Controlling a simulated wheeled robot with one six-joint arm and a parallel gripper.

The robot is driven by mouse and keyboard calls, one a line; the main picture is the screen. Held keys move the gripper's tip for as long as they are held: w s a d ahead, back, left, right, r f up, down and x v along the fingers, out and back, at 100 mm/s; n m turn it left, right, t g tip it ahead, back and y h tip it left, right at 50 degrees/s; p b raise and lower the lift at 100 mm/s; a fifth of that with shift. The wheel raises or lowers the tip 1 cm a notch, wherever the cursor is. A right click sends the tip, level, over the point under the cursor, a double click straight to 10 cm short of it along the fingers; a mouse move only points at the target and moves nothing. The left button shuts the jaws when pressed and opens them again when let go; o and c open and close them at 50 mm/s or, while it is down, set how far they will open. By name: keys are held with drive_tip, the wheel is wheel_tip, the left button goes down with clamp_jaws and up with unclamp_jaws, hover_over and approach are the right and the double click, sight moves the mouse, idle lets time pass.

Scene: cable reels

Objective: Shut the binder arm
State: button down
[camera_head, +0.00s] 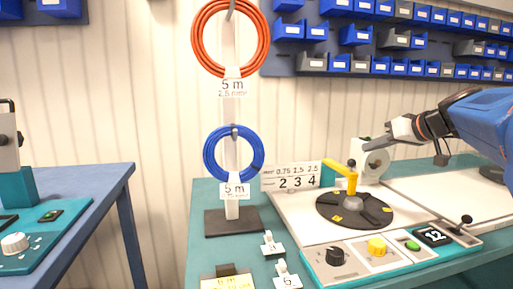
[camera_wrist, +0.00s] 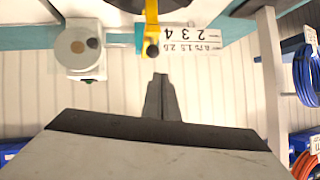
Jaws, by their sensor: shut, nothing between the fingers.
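I cannot tell for sure which part is the binder arm. A white block with a round grey disc (camera_head: 376,163) stands at the back of the machine, behind the black turntable (camera_head: 330,211); it shows at upper left in the wrist view (camera_wrist: 78,62). A yellow arm (camera_head: 341,169) with a black knob rises over the turntable; it also shows at the top of the wrist view (camera_wrist: 152,14). My gripper (camera_head: 366,147) is shut and empty, its tips close to the white block in the head view. In the wrist view its tips (camera_wrist: 160,80) point just below the yellow arm's knob, apparently apart from it.
A number sign (camera_head: 292,177) stands left of the yellow arm. A stand (camera_head: 231,150) holds an orange coil (camera_head: 199,38) and a blue coil (camera_head: 210,155). A control panel (camera_head: 400,258) with knobs and a small lever (camera_head: 465,220) lies in front. Blue bins (camera_head: 355,36) hang behind.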

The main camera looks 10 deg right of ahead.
drive_tip(key=w+d+r+m+g+y, duration=0.1)
drive_tip(key=w+d+r+m+g, duration=0.2)
drive_tip(key=w+d+r+g, duration=0.4)
drive_tip(key=w+a+f, duration=0.1)
drive_tip(key=a+f, duration=0.4)
drive_tip(key=f, duration=0.5)
drive_tip(key=shift+a+f, duration=0.2)
drive_tip(key=shift+a, duration=0.1)
drive_tip(key=shift+s+a+f, duration=0.1)
drive_tip(key=shift+s+f, duration=0.15)
drive_tip(key=shift+f, duration=0.25)
drive_tip(key=shift+s+a+f, duration=0.1)
drive_tip(key=shift+s+f, duration=0.15)
drive_tip(key=shift+f, duration=0.2)
